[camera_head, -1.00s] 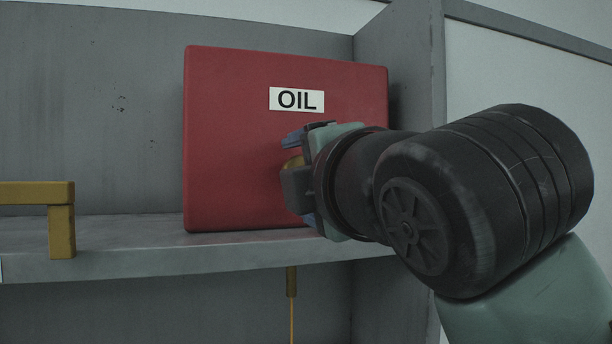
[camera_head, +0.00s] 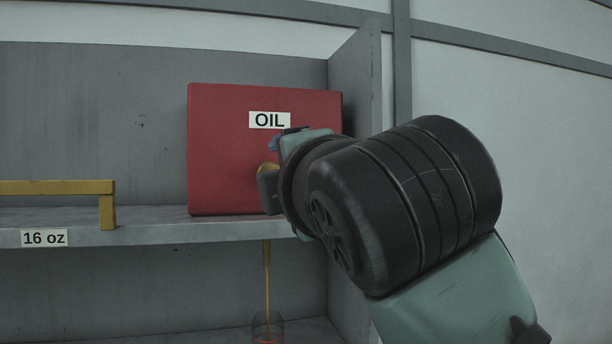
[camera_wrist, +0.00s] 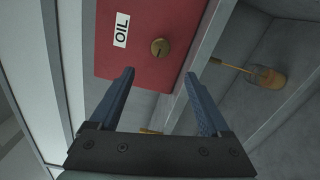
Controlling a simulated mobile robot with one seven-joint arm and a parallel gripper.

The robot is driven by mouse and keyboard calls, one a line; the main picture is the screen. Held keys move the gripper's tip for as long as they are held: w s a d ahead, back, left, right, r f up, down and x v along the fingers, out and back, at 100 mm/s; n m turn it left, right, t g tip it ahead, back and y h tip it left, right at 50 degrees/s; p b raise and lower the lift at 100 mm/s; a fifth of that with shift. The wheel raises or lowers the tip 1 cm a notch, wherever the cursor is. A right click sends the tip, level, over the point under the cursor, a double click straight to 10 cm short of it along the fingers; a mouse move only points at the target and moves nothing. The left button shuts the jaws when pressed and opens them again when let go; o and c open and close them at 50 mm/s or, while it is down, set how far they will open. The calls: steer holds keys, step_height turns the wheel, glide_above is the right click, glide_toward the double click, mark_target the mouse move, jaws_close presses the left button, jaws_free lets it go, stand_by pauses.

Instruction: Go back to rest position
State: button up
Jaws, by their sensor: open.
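My gripper (camera_wrist: 160,90) is open in the wrist view, with its two blue fingers apart and nothing between them. Beyond the fingers is a red box (camera_wrist: 110,60) labelled OIL with a round brass knob (camera_wrist: 160,47) on its face. In the head view the red box (camera_head: 225,160) stands on the grey shelf (camera_head: 160,234). My gripper (camera_head: 268,172) shows there in front of the box's lower right part, mostly hidden behind my dark wrist.
A grey side panel (camera_head: 355,100) closes the shelf at right. A pale wall lies beyond.

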steer(key=shift+w, duration=0.15)
steer(key=s+d+m+t+h, duration=0.2)
steer(key=s+m+t, duration=0.3)
steer(key=s+m, duration=0.3)
steer(key=s+d+r+m+t+h, duration=0.1)
steer(key=s+m+t, duration=0.4)
steer(key=m, duration=1.1)
steer(key=s+d+h, duration=0.1)
steer(key=s+h, duration=0.1)
steer(key=s, duration=0.1)
steer(key=shift+d+h, duration=0.25)
steer(key=shift+h, duration=0.15)
